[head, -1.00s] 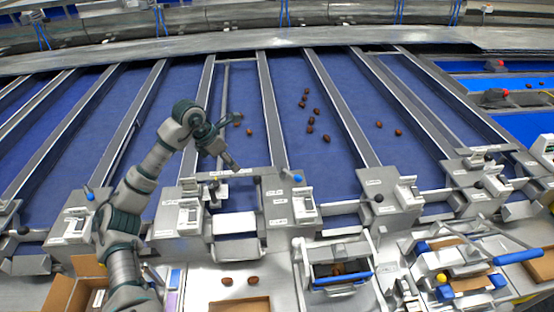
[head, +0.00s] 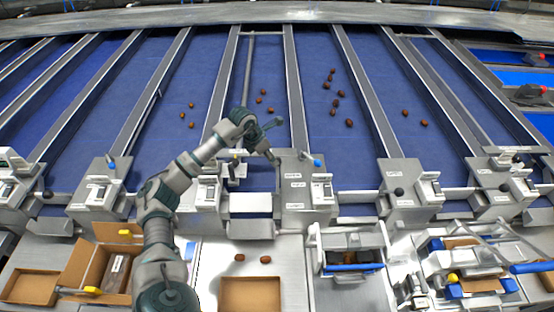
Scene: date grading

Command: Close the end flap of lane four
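My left gripper (head: 273,140) reaches over the blue lane (head: 262,75) in the middle of the head view. Its two fingers are spread and nothing is between them. Below it at the lane's end are a pale metal flap (head: 250,204) and a short upright lever (head: 234,166). Whether a finger touches any metal part is not clear. To the right stands a grey control block (head: 293,192) with a blue knob (head: 317,162). The lane numbers are too small to read, so I cannot tell which lane is four. My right gripper is not in view.
Several brown dates (head: 335,95) lie on the lanes, and two lie on the front metal table (head: 290,285). Cardboard boxes (head: 30,287) stand at the front left. A metal bin with a blue bar (head: 354,267) and a framed device (head: 465,285) stand at the right.

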